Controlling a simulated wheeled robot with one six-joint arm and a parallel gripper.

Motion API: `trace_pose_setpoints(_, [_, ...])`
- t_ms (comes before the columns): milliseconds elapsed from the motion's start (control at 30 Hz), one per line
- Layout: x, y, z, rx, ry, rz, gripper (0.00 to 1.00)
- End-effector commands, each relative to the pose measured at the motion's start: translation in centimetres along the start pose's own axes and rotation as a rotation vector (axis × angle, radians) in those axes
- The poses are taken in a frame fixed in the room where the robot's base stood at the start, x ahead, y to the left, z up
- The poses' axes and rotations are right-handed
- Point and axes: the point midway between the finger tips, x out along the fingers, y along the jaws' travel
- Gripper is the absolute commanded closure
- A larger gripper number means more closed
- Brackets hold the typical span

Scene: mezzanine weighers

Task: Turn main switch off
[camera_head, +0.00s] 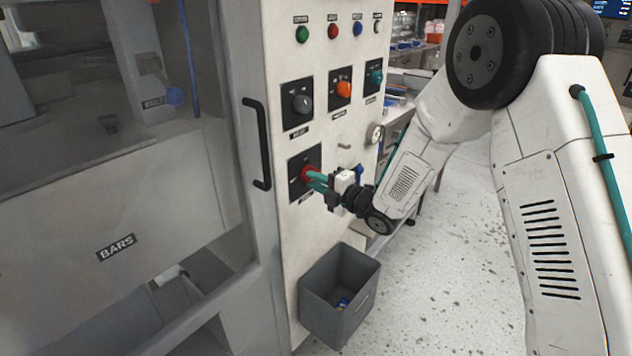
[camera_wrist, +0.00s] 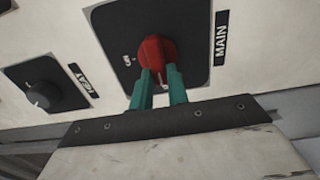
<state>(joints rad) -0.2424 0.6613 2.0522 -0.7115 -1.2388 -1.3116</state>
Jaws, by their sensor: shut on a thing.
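The main switch is a red rotary knob (camera_wrist: 157,58) on a black square plate (camera_wrist: 112,40), with a "MAIN" label (camera_wrist: 221,38) beside it in the wrist view. In the head view the red knob (camera_head: 307,173) is on the lower part of the pale control panel. My gripper (camera_wrist: 160,78) has its two teal fingers on either side of the knob's grip and is shut on it. It also shows in the head view (camera_head: 314,178), reaching the knob from the right. A white pointer mark shows on the knob between the fingers.
A dark grey knob (camera_head: 301,104), an orange knob (camera_head: 344,89) and a teal knob (camera_head: 375,77) sit above on the panel. A grey bin (camera_head: 364,306) hangs below. A black door handle (camera_head: 257,143) is to the left. Speckled floor is open at right.

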Motion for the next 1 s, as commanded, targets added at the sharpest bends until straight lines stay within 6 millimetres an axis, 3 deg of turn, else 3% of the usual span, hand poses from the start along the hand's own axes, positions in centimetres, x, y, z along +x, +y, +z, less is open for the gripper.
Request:
trace_pose_setpoints(233, [-0.1, -0.2, -0.1, 0.0, 0.002, -0.004, 1.0])
trace_pose_setpoints(267, [-0.1, -0.2, -0.1, 0.0, 0.002, -0.004, 0.81])
trace_pose_setpoints(333, [-0.1, -0.2, -0.1, 0.001, 0.002, -0.004, 0.62])
trace_pose_setpoints(667, [-0.3, -0.1, 0.0, 0.001, 0.001, -0.002, 0.62])
trace_pose_setpoints(1000, [-5.5, -0.1, 0.0, 0.001, -0.001, -0.003, 0.62])
